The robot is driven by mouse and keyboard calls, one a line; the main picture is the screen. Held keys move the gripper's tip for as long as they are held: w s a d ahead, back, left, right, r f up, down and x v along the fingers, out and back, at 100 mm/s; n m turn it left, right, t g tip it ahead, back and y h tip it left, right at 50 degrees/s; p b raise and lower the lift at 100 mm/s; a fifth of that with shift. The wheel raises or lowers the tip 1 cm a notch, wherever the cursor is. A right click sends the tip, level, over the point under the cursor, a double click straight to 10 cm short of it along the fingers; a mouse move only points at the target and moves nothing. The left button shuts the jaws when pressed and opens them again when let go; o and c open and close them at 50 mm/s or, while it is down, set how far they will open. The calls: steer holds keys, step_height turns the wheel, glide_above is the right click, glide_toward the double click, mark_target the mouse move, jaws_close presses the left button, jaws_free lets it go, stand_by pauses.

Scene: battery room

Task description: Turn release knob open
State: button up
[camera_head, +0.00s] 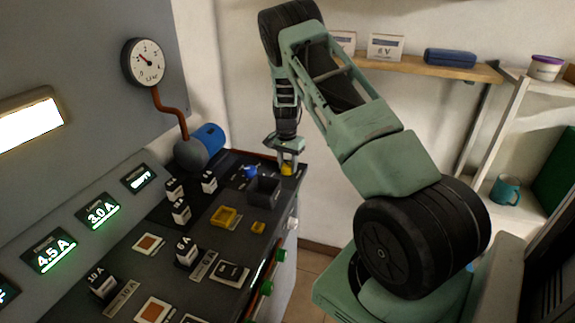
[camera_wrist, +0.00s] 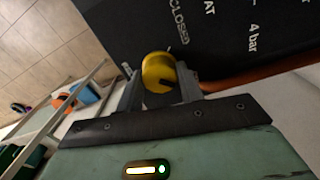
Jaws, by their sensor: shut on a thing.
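The release knob (camera_wrist: 158,72) is yellow and round, with a dark slot or mark on its face. In the wrist view it sits between my gripper's two fingers (camera_wrist: 160,82), which are shut on it. The word "CLOSED" is printed on the dark panel beside the knob. In the head view my gripper (camera_head: 287,165) points down at the far right corner of the dark console (camera_head: 190,265). A little of the yellow knob (camera_head: 287,170) shows under the fingers there.
A blue knob (camera_head: 250,172) and a dark open box (camera_head: 264,190) stand close left of my gripper. A round gauge (camera_head: 144,62) with a reddish pipe (camera_head: 172,108) and a blue-ended cylinder (camera_head: 208,138) stand behind. Shelves (camera_head: 430,66) are at the right.

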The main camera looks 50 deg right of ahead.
mark_target(286, 164)
steer(key=shift+r, duration=0.1)
stand_by(0.3)
steer(key=o, duration=1)
step_height(286, 164, up, 17)
steer(key=b, duration=0.2)
steer(key=shift+w+r+b, duration=0.15)
steer(key=shift+w+b, duration=0.1)
steer(key=shift+b, duration=0.15)
